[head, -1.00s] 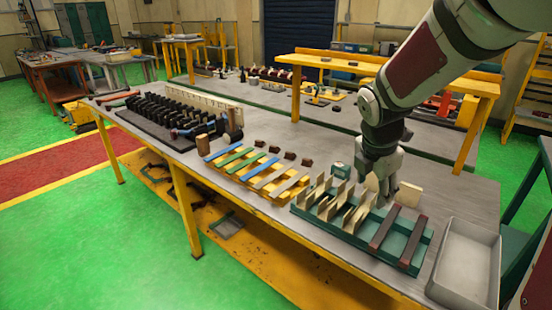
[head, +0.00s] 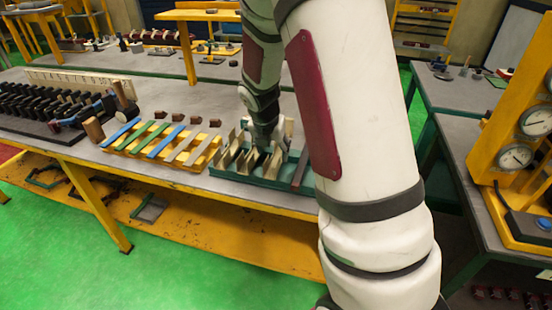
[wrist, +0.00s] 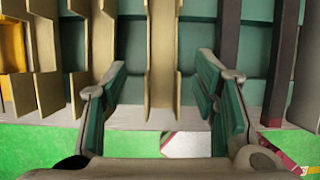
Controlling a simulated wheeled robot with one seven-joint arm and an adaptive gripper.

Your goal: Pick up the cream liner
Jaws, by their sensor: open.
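A cream liner (wrist: 163,60), a thin upright folded strip, stands in the green rack (wrist: 197,50) in the wrist view. My gripper (wrist: 163,80) is open, with one finger on each side of this liner and visible gaps between. More cream liners (wrist: 103,40) stand to the left, one close by the left finger. In the head view my gripper (head: 264,146) is low over the green rack (head: 262,180), among the cream liners (head: 228,155); my arm hides part of the rack's right side.
Dark bars (wrist: 282,60) lie across the rack to the right of the liner. A yellow rack (head: 140,150) with coloured strips sits left on the table. Small brown blocks (head: 178,117) lie behind it. A gauge panel (head: 530,130) stands far right.

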